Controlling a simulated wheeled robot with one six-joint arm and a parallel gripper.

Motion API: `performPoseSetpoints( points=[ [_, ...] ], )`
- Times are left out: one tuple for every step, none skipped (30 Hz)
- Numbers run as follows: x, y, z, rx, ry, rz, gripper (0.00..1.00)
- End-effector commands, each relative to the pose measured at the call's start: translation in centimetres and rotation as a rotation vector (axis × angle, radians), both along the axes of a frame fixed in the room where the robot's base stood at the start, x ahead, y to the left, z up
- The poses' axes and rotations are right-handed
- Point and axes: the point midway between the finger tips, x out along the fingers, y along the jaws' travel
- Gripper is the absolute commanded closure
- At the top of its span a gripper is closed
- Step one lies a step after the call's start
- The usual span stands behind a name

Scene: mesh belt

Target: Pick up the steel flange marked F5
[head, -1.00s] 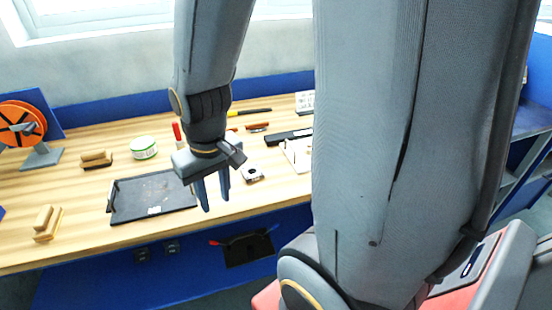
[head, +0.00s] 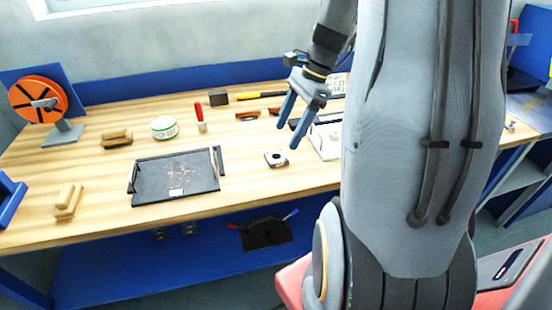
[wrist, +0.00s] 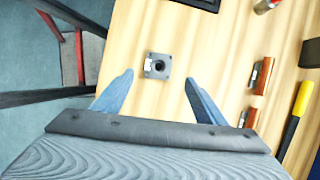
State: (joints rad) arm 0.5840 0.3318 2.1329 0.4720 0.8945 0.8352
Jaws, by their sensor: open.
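The steel flange (head: 275,158) is a small grey square plate with a round dark bore and a white label, lying flat on the wooden bench near its front edge. The label is too small to read. In the wrist view the flange (wrist: 157,66) lies beyond and between my two blue fingertips. My gripper (head: 288,122) is open and empty, above the bench and a little right of the flange in the head view. In the wrist view my gripper (wrist: 157,78) has its fingers spread wider than the flange.
A black tray (head: 150,186) lies left of the flange. A white-green tin (head: 164,127), a red-handled brush (head: 200,118), wooden blocks (head: 117,138) and a yellow-handled hammer (head: 262,95) stand further off. A white sheet or board (head: 325,141) lies to the right. Bare wood surrounds the flange.

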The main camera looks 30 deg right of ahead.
Motion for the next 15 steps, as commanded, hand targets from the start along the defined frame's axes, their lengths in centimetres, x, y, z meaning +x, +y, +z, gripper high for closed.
performPoseSetpoints(
  points=[
    [0.0,0.3,-0.5,0.003,0.004,0.001,0.34],
    [0.0,0.5,-0.8,0.003,0.004,0.001,0.34],
    [0.0,0.6,-1.2,0.001,0.003,0.001,0.34],
    [0.0,0.7,-1.4,0.001,0.003,0.001,0.34],
    [0.0,0.8,-1.7,0.0,0.002,0.002,0.34],
    [0.0,1.0,-2.0,0.001,0.003,0.003,0.34],
    [0.0,1.1,-2.2,0.001,0.003,0.005,0.34],
    [0.0,1.3,-2.5,0.002,0.004,0.005,0.34],
    [0.0,1.5,-3.0,0.001,0.003,0.005,0.34],
    [0.0,1.7,-3.4,0.002,0.005,0.005,0.34],
    [0.0,1.9,-3.8,0.001,0.004,0.005,0.34],
    [0.0,2.1,-4.2,0.001,0.004,0.006,0.34],
    [0.0,2.2,-4.6,0.001,0.004,0.005,0.34],
    [0.1,2.4,-5.0,0.0,0.003,0.006,0.34],
    [0.1,2.5,-5.4,0.0,0.003,0.007,0.34]
  ],
)
